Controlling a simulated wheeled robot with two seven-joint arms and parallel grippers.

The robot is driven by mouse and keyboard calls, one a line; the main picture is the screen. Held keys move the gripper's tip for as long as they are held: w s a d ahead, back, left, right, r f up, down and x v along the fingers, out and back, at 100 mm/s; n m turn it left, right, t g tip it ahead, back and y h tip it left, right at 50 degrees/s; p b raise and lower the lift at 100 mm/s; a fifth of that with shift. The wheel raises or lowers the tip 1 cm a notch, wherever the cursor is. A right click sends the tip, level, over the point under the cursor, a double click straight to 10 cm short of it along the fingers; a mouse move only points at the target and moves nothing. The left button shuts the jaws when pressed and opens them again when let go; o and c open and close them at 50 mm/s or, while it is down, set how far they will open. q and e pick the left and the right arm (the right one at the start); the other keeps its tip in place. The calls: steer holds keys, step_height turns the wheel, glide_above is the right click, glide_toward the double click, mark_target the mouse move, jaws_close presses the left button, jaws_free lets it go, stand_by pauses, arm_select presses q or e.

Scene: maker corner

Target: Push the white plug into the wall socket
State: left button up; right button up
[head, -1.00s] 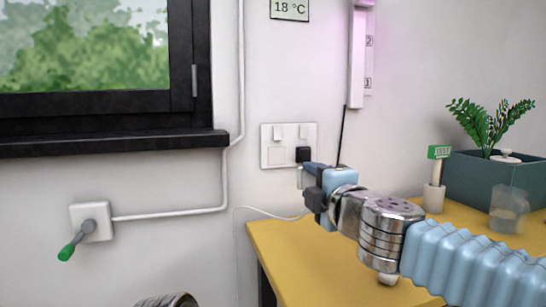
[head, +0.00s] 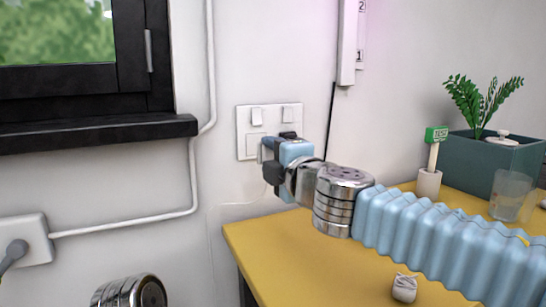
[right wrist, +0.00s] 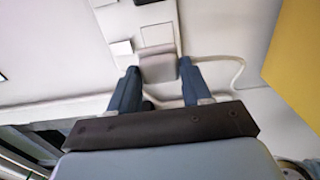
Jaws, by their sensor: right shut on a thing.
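The wall socket (head: 243,135) is a white plate with two switches on the wall, left of centre in the head view. My right gripper (head: 267,162) is in front of its lower right part and hides that corner. In the right wrist view the two fingers (right wrist: 157,80) are shut on the pale plug (right wrist: 158,67), in front of the socket plate (right wrist: 115,22). I cannot tell whether the plug touches the plate. A dark piece (head: 288,134) shows just above the gripper at the plate. My left gripper is not in view.
A yellow table (head: 275,250) lies below, with a small white object (head: 404,289), a green-labelled holder (head: 430,180), a clear cup (head: 511,195) and a planter (head: 485,165). A dark window sill (head: 100,133) and a wall conduit (head: 125,222) are at left.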

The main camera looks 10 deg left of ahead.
steer(key=p+x, duration=0.1)
steer(key=x, duration=0.4)
steer(key=shift+w+a+p, duration=0.1)
steer(key=shift+p, duration=0.2)
steer(key=shift+w, duration=0.1)
stand_by(0.8)
steer(key=shift+b, duration=0.4)
stand_by(1.1)
steer(key=shift+w+a, duration=0.1)
steer(key=shift+w, duration=0.35)
stand_by(0.4)
steer(key=o, duration=1.1)
steer(key=shift+c, duration=0.2)
steer(key=b+v, duration=0.2)
steer(key=v, duration=1.1)
steer(key=shift+s+d+b, duration=0.25)
steer(key=shift+s+b, duration=0.05)
